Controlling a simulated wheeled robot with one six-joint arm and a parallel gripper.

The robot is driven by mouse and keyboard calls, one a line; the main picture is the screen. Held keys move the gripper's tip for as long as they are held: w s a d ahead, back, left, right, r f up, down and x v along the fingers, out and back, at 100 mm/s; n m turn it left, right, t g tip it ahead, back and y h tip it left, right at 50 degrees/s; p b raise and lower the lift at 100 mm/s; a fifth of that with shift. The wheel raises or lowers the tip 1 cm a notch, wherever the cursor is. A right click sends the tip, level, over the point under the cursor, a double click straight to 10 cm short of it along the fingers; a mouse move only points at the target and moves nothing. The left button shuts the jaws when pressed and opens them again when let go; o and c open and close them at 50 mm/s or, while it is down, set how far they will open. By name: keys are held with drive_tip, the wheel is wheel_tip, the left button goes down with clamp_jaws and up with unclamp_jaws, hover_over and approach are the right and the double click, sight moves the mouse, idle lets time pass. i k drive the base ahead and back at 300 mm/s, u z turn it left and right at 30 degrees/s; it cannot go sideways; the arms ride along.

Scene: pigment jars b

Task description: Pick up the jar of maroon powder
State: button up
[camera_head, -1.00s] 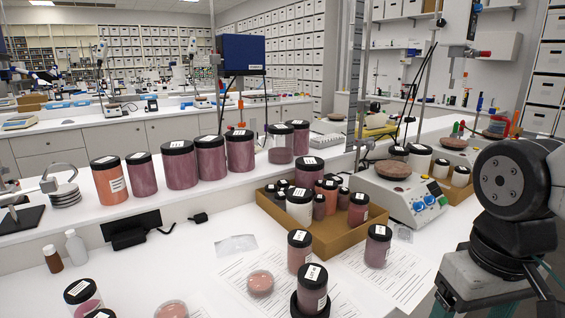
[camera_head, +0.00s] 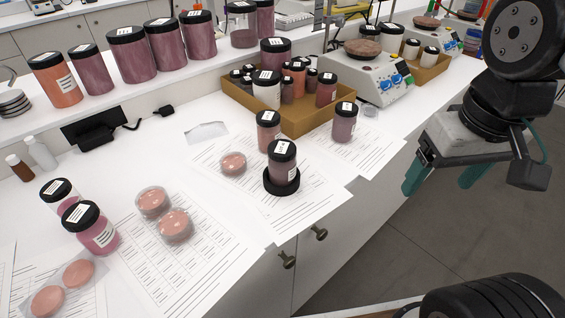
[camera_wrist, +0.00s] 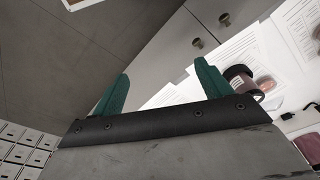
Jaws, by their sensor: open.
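A jar of dark maroon powder (camera_head: 281,166) with a black lid and white label stands upright in a black ring or dish on a printed sheet, near the bench's front edge. My gripper (camera_head: 445,178) is right of it, beyond the bench edge, over the floor. Its two teal fingers are apart with nothing between them. In the wrist view my gripper (camera_wrist: 163,72) is open, and a dark-rimmed jar (camera_wrist: 241,82), perhaps the same one, shows partly hidden behind the right finger.
A brownish-pink jar (camera_head: 268,132) stands close behind, and a mauve jar (camera_head: 344,124) to the right. A cardboard tray (camera_head: 300,125) of jars lies behind them. Petri dishes (camera_head: 175,225) and pink jars (camera_head: 96,232) are at left. Large jars (camera_head: 131,55) line the raised shelf.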

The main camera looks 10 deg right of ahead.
sight(280, 174)
drive_tip(key=z, duration=1.6)
drive_tip(key=k, duration=0.9)
drive_tip(key=u, duration=1)
